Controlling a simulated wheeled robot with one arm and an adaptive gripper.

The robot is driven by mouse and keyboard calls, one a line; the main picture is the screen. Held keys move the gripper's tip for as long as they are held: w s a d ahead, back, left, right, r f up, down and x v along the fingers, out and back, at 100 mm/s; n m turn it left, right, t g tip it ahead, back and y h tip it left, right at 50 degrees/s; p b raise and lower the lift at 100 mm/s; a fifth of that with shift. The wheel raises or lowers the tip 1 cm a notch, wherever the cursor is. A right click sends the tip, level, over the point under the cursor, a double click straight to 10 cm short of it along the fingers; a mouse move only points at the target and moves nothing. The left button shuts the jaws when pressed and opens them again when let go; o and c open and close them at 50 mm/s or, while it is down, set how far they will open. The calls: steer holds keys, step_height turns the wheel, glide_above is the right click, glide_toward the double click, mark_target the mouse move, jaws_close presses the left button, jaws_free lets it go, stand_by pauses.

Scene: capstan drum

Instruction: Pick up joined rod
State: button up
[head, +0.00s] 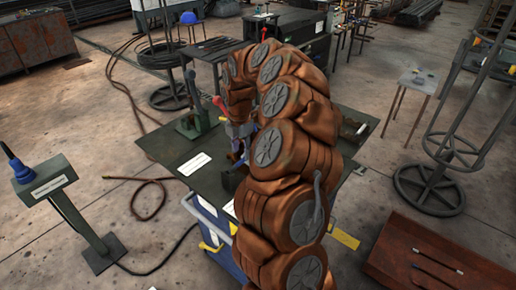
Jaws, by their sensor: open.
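I cannot make out a joined rod for certain. My arm arches across the middle of the head view and hides much of the dark workbench (165,146) under it. My gripper (237,150) points down over the bench, left of the arm's large links. It is small and partly hidden, and looks open with nothing visible in it. A short rod-like piece (361,130) lies on the bench's right part, but I cannot tell if it is joined.
A green lever device (192,122) stands on the bench's left side by a white label (194,164). A brown tray (440,262) with dark bars lies at lower right. A wire reel stand (430,190) is at right and a pedestal (75,205) at left. Cables cross the left floor.

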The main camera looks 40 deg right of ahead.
mark_target(241, 161)
steer(key=shift+w+a+f+p, duration=0.15)
steer(key=shift+f+p, duration=0.3)
steer(key=shift+f, duration=0.7)
steer(key=shift+w+d+f+p, duration=0.1)
steer(key=shift+f+p, duration=0.3)
steer(key=shift+f, duration=0.7)
jaws_close()
